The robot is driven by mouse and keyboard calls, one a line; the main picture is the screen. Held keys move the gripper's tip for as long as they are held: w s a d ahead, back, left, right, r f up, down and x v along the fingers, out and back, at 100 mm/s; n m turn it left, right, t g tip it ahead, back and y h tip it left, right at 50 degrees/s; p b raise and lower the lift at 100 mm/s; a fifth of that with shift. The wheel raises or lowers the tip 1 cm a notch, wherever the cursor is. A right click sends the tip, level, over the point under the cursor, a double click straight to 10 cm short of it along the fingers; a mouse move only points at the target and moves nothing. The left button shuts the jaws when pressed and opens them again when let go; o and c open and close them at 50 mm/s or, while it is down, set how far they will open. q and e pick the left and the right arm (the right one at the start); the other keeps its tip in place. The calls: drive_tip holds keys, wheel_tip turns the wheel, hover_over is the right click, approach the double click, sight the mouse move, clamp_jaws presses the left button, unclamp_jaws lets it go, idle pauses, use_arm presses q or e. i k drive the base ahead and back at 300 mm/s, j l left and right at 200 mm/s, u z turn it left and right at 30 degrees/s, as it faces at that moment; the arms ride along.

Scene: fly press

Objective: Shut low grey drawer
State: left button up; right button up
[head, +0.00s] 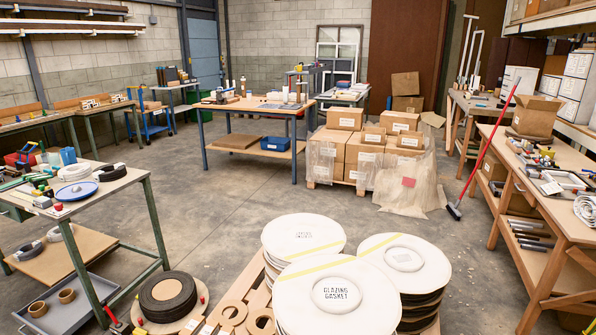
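Neither of my grippers is in view.
Stacks of round white gasket discs (405,283) on a pallet fill the bottom middle. Wrapped cartons (366,150) stand on a pallet beyond. A red-handled broom (487,150) leans by the right bench (560,222). The concrete floor (215,205) between is open.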

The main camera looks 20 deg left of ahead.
sight(60, 319)
drive_tip(key=u, duration=2.25)
drive_tip(key=i+j+z, duration=0.35)
drive_tip(key=i, duration=0.6)
drive_tip(key=i+j+z, duration=0.35)
drive_tip(key=i+j, duration=0.2)
drive_tip(key=i, duration=0.35)
drive_tip(key=i+j+z, duration=0.35)
drive_tip(key=i+j, duration=0.45)
